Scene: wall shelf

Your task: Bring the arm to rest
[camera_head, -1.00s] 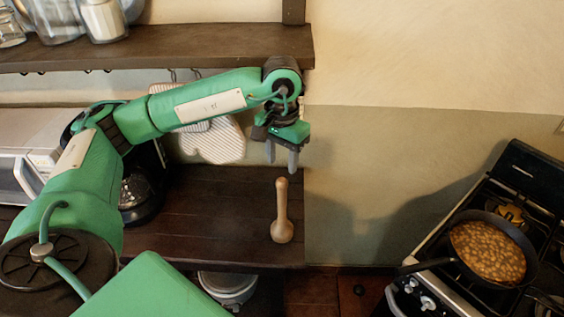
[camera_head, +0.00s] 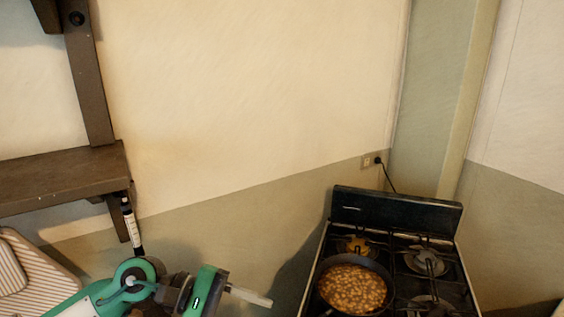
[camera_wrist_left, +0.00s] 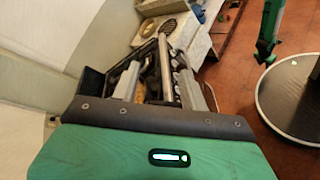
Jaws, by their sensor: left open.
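My left arm comes in at the bottom left of the head view, low in the picture. Its gripper (camera_head: 255,297) points right, towards the stove, with nothing visible in its fingers. In the left wrist view the same gripper (camera_wrist_left: 160,80) has its two fingers apart, and the stove shows beyond and between them. The gripper is left of the frying pan (camera_head: 352,287) and apart from it in the picture. My right gripper is in neither view.
The black stove (camera_head: 397,209) stands at the right with the food-filled pan on a front burner. A wooden wall shelf (camera_head: 60,180) is above my arm at left. A striped cloth item (camera_head: 32,280) is at the lower left.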

